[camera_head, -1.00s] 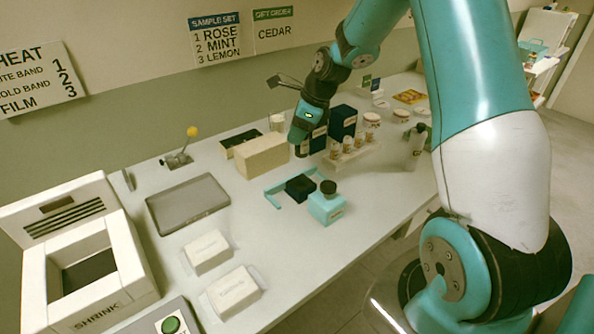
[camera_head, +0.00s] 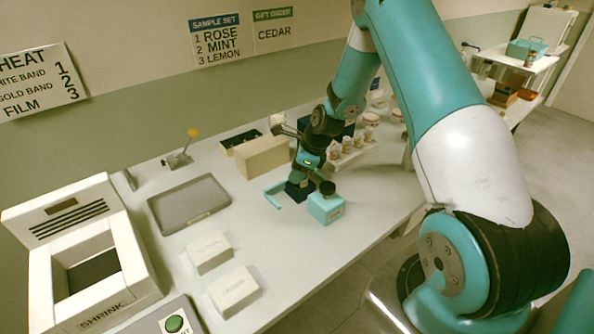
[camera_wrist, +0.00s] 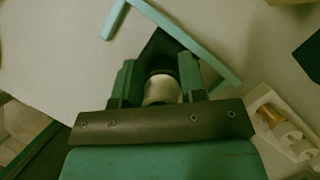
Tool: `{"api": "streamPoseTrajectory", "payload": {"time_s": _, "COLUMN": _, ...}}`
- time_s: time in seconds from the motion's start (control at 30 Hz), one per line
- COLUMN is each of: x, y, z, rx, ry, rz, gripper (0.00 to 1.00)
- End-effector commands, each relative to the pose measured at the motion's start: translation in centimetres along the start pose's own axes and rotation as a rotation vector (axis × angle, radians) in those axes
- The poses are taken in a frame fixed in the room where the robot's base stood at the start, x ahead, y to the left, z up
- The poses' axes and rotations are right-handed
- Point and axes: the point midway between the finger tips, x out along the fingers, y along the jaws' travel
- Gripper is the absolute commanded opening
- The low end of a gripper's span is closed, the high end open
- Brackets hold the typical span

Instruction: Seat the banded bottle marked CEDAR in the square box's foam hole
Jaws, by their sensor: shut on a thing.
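My gripper (camera_head: 304,176) is low over the dark blue square box (camera_head: 298,193). In the wrist view its two fingers (camera_wrist: 160,86) are shut on a small pale bottle (camera_wrist: 161,91) with a dark part at its far end. Its marking and any band cannot be read. The square box (camera_wrist: 161,46) lies just beyond the bottle in the wrist view, inside a teal angled bracket (camera_wrist: 165,20). The bracket (camera_head: 271,195) also shows in the head view. The foam hole is hidden by the bottle and gripper, so I cannot tell whether the bottle is in it.
A teal block (camera_head: 325,209) with a dark round top stands close to the right of the box. A cream carton (camera_head: 262,157) stands behind, and a rack of small bottles (camera_head: 352,155) is at back right. A grey tray (camera_head: 188,203) and two white packs (camera_head: 209,251) lie left.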

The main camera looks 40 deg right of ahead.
Motion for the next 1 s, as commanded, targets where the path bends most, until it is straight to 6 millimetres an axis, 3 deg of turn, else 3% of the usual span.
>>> {"api": "streamPoseTrajectory", "payload": {"time_s": 0.1, "x": 0.3, "y": 0.0, "z": -0.1, "rx": 0.000, "ry": 0.000, "rz": 0.001, "gripper": 0.09}}
{"api": "streamPoseTrajectory", "payload": {"time_s": 0.13, "x": 0.2, "y": 0.0, "z": -0.1, "rx": 0.000, "ry": 0.000, "rz": 0.001, "gripper": 0.45}}
{"api": "streamPoseTrajectory", "payload": {"time_s": 0.2, "x": 0.2, "y": 0.0, "z": -0.1, "rx": 0.000, "ry": 0.000, "rz": 0.001, "gripper": 0.61}}
{"api": "streamPoseTrajectory", "payload": {"time_s": 0.23, "x": 0.2, "y": 0.0, "z": -0.1, "rx": 0.000, "ry": 0.000, "rz": 0.001, "gripper": 0.64}}
{"api": "streamPoseTrajectory", "payload": {"time_s": 0.47, "x": 0.2, "y": 0.0, "z": -0.1, "rx": 0.000, "ry": 0.000, "rz": 0.001, "gripper": 0.64}}
{"api": "streamPoseTrajectory", "payload": {"time_s": 0.63, "x": -1.0, "y": -0.1, "z": 0.0, "rx": 0.000, "ry": -0.001, "rz": -0.003, "gripper": 0.64}}
{"api": "streamPoseTrajectory", "payload": {"time_s": 1.0, "x": -8.7, "y": -0.1, "z": 0.0, "rx": 0.000, "ry": -0.001, "rz": -0.005, "gripper": 0.64}}
